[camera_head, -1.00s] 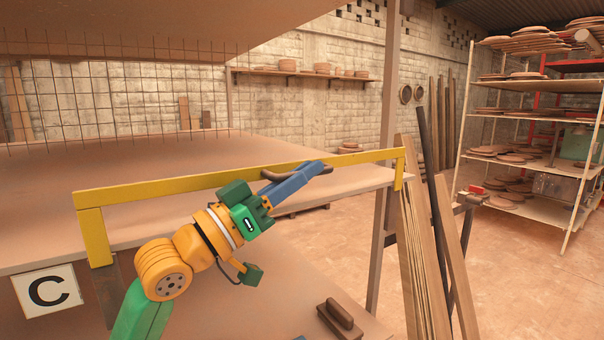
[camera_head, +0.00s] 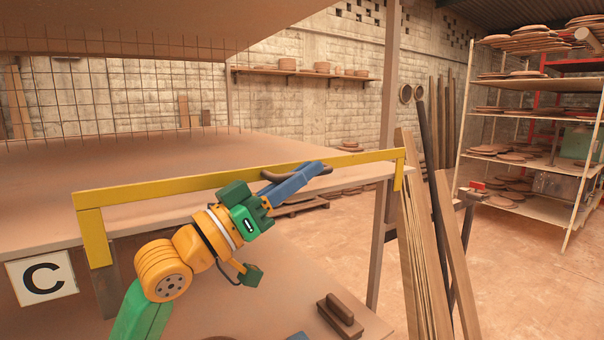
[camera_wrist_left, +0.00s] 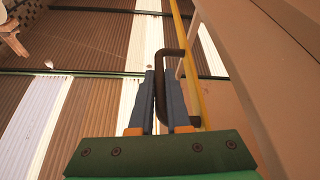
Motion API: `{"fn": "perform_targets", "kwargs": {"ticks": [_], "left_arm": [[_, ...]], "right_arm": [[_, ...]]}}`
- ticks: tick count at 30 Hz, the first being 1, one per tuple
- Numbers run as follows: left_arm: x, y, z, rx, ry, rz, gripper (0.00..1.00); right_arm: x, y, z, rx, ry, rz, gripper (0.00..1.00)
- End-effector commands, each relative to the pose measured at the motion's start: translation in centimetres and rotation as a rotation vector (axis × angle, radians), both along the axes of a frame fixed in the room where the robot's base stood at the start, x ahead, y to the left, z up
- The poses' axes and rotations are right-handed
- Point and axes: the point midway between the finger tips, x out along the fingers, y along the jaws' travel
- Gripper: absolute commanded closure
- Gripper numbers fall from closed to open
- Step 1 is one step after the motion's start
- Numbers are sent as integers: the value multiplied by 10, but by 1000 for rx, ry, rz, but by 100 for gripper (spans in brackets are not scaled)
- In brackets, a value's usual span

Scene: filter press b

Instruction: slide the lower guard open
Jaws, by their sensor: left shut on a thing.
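The lower guard (camera_head: 150,190) is a long yellow bar with short legs bent down at both ends, running across the front edge of the bench slab. A brown bent handle (camera_head: 272,177) sits on it. My left gripper (camera_head: 314,170) reaches up from the lower left, its blue fingers shut on the handle. In the left wrist view the brown handle (camera_wrist_left: 160,100) lies between the two blue fingers (camera_wrist_left: 160,88), with the yellow bar (camera_wrist_left: 183,45) just to the right. The fingers partly hide the handle in the head view. My right gripper is not in view.
A wire mesh (camera_head: 110,95) stands behind the slab. A white "C" sign (camera_head: 42,277) hangs at the left. A brown block with a grip (camera_head: 340,314) lies on the lower board. Wooden planks (camera_head: 412,240) lean at the right, near the guard's end. Shelving (camera_head: 530,145) stands further back.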

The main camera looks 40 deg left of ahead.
Motion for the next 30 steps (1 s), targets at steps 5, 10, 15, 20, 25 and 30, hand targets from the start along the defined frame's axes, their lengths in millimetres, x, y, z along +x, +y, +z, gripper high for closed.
{"fn": "perform_targets", "kwargs": {"ticks": [5,10,15,20,25,30], "left_arm": [[0,0,-56,0,3,-1,100],[0,0,-70,0,3,-1,100],[0,0,-66,0,3,-1,100],[0,0,-65,0,1,0,61],[0,0,-65,0,2,-1,55],[-2,1,-69,1,2,0,55]], "right_arm": [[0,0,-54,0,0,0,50],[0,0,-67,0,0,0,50],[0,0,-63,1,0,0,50],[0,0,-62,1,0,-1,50],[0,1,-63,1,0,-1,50],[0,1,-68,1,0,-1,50]]}}
